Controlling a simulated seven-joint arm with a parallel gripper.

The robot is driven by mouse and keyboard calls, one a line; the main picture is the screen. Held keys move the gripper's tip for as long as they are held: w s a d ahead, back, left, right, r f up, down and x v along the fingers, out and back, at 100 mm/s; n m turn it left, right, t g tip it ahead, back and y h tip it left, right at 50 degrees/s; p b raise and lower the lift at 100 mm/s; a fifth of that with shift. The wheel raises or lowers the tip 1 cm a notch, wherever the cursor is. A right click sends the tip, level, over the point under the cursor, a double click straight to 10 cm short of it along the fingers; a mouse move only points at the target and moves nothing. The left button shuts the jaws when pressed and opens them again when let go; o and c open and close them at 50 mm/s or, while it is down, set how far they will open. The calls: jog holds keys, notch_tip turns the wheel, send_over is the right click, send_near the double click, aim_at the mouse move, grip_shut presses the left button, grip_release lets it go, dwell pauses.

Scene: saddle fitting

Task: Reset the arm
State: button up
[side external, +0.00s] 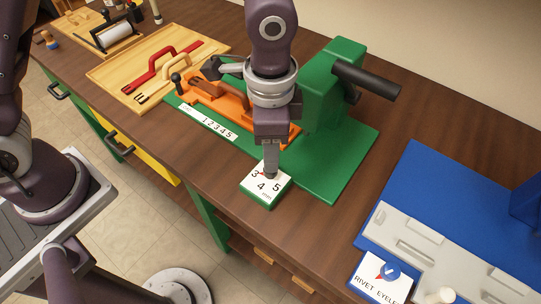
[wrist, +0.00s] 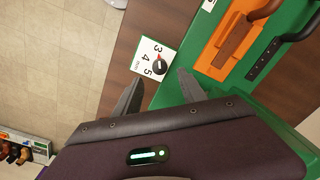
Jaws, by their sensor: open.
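My gripper (side external: 271,172) hangs pointing down over the small green block with a white dial face (side external: 266,186), marked 3, 4, 5 and mm. In the wrist view my gripper (wrist: 158,92) has its two fingers spread wide apart with nothing between the tips. The dial block (wrist: 151,62) lies just beyond the fingertips there, with a black knob and a red mark on its face. In the side view the fingers cover part of the dial, and I cannot tell whether they touch it.
A green press (side external: 335,85) stands behind my gripper beside an orange fixture (side external: 214,98) and a number strip (side external: 208,123). A wooden tray (side external: 125,85) holds red and tan handles. A blue mat with a grey fixture (side external: 440,250) lies right. Bare brown bench (side external: 320,225) lies between.

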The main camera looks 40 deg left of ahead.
jog(key=shift+r, duration=0.5)
jog(key=s+a+r+n+t, duration=0.1)
jog(key=a+r+n+t, duration=0.15)
jog(key=a+r, duration=0.6)
jog(key=s+a+r+n+t, duration=0.1)
jog(key=s+a+r+n, duration=0.2)
jog(key=s, duration=0.4)
jog(key=s+a+r+n+t, duration=0.1)
jog(key=s+a+r+n, duration=0.3)
jog(key=a, duration=0.4)
jog(key=s+n, duration=0.1)
jog(key=s, duration=0.1)
jog(key=shift+s+t, duration=0.35)
